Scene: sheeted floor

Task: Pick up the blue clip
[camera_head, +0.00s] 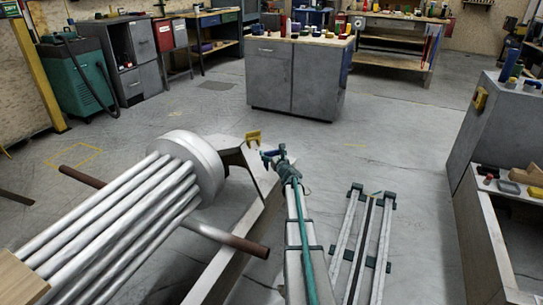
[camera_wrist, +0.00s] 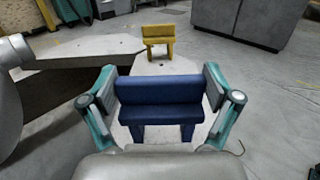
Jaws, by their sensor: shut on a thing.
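The blue clip (camera_wrist: 160,98) is a dark blue block with a ridged back and two short legs. It sits between the two teal-and-grey fingers of my gripper (camera_wrist: 160,103) in the wrist view, with a finger against each end. My gripper (camera_head: 274,157) is shut on it. In the head view the gripper is small, near the end of the grey metal beam, and the clip is hard to make out there. Whether the clip touches the surface below is unclear.
A yellow clip (camera_wrist: 157,38) stands just beyond the blue one, on the grey beam (camera_wrist: 85,50); it also shows in the head view (camera_head: 253,136). A bundle of silver pipes (camera_head: 125,215) lies to the left. Pale rails (camera_head: 380,245) lie right. Open floor surrounds the grey cabinet (camera_head: 298,80).

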